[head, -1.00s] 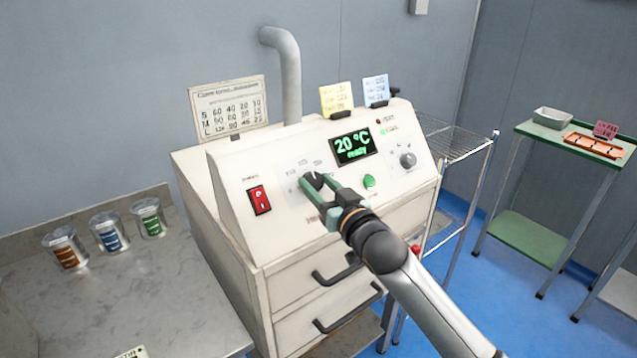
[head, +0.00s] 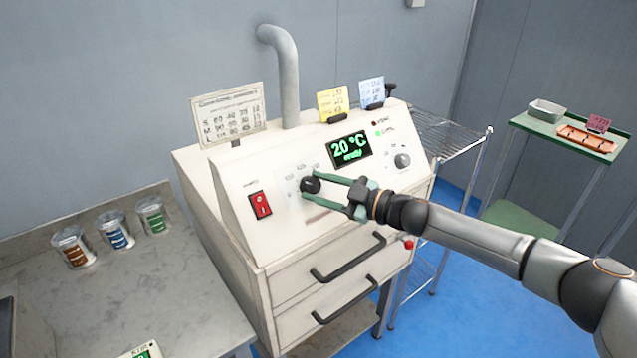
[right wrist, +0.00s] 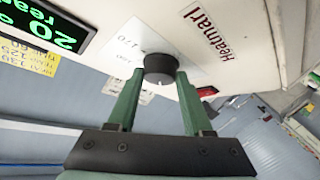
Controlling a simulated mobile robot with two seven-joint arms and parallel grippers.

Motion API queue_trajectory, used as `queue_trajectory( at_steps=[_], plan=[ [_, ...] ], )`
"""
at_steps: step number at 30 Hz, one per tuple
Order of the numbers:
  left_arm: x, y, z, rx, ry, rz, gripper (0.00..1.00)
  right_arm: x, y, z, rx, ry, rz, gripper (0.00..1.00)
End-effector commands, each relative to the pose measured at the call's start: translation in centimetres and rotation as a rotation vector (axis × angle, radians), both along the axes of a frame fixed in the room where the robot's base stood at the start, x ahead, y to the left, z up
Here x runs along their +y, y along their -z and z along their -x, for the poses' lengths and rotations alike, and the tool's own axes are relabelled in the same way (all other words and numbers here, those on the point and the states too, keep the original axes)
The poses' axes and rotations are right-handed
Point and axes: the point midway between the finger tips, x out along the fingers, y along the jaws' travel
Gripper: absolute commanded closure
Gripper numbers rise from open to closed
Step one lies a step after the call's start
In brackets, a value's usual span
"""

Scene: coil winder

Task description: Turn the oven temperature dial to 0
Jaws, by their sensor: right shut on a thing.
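The oven (head: 245,240) is a cream cabinet with a sloped control panel. Its black temperature dial (head: 310,185) sits left of the green display (head: 351,148), which reads 20 °C. My right gripper (head: 318,185) comes in from the right with its green fingers on either side of the dial, shut on it. In the right wrist view the dial (right wrist: 160,70) sits between the fingertips, and a pale mark shows on its near side. The fingers cover part of the printed scale, and the numbers are too small to read surely. My left gripper is not in view.
A red switch (head: 260,205) is left of the dial, and a smaller grey knob (head: 402,161) is at the right. Two drawer handles (head: 348,258) stick out below. Several jars (head: 115,231) stand on the left counter.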

Motion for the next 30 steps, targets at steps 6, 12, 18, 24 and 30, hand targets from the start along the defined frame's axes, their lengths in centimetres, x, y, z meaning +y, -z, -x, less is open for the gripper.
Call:
queue_trajectory(
  at_steps=[6, 12, 18, 24, 30],
  plan=[
    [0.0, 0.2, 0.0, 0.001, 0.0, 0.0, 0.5, -0.2, -0.2, -0.4, -0.1, -0.121, 0.133, 1.0],
    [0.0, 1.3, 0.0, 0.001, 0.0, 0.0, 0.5, -0.2, -0.1, -0.5, -0.182, -0.23, 0.246, 1.0],
    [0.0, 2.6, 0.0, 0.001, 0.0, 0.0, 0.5, -0.2, -0.1, -0.6, -0.248, -0.318, 0.337, 1.0],
    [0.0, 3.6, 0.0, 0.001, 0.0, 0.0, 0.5, -0.1, -0.2, -0.6, -0.292, -0.379, 0.398, 1.0],
    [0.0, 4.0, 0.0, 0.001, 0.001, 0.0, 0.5, -0.1, -0.4, -0.6, -0.315, -0.413, 0.43, 1.0]
  ],
)
